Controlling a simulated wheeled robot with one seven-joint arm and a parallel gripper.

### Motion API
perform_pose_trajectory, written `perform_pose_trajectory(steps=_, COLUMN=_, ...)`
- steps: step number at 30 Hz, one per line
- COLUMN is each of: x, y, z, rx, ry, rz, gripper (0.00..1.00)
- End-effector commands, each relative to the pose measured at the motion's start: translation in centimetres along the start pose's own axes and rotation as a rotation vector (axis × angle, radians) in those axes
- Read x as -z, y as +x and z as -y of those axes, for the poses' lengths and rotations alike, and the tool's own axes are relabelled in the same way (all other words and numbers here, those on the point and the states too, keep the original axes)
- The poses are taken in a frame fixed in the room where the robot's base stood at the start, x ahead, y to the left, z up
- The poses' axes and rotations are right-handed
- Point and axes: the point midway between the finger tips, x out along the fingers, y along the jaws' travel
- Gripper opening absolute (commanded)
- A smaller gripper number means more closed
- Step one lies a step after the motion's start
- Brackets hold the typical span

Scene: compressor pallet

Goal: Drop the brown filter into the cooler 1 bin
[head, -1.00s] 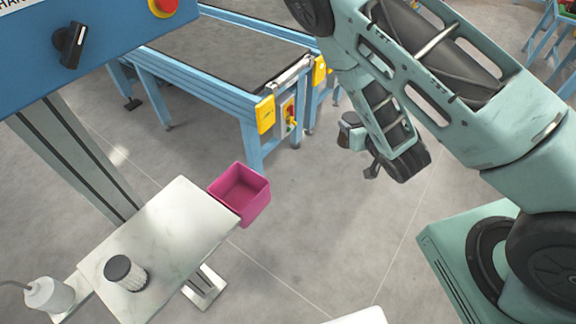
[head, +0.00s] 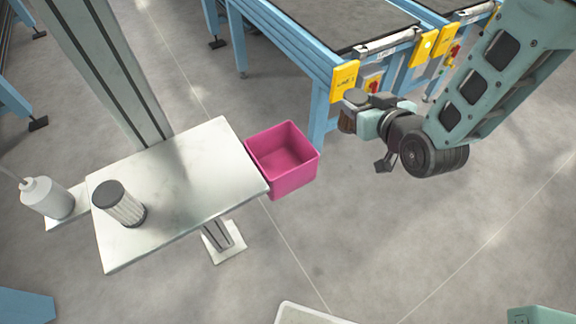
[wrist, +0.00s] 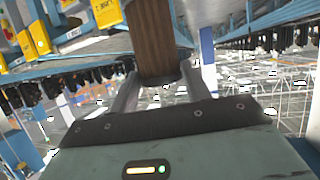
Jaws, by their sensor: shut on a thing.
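A brown filter (wrist: 155,38) is held between the two fingers of my gripper (wrist: 155,85) in the wrist view. In the head view my gripper (head: 352,112) is to the right of and behind the magenta bin, apart from it, with the filter's brown side (head: 347,123) just showing. The magenta bin (head: 293,182) hangs at the right end of a small white table and looks empty inside. I cannot read any label on it, so I cannot tell whether it is the cooler 1 bin.
The white table (head: 185,190) carries a grey ribbed filter with a dark cap (head: 120,204). A white bottle (head: 47,198) stands at its left. A blue conveyor (head: 290,45) with yellow boxes stands behind my gripper. Floor in front of the bin is clear.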

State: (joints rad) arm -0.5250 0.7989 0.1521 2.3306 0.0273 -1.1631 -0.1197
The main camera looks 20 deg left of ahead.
Motion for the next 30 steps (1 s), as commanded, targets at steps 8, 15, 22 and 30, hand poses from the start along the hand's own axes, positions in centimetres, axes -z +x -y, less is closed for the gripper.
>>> perform_pose_trajectory(steps=8, x=5.5, y=-1.6, z=11.4, rx=0.284, ry=-0.118, rz=-0.005, gripper=0.24)
perform_pose_trajectory(steps=15, x=7.0, y=-2.9, z=14.9, rx=0.378, ry=-0.156, rz=0.0, gripper=0.24)
perform_pose_trajectory(steps=22, x=5.8, y=-2.4, z=15.1, rx=0.382, ry=-0.157, rz=0.002, gripper=0.24)
perform_pose_trajectory(steps=30, x=2.8, y=-1.2, z=15.1, rx=0.381, ry=-0.156, rz=0.003, gripper=0.24)
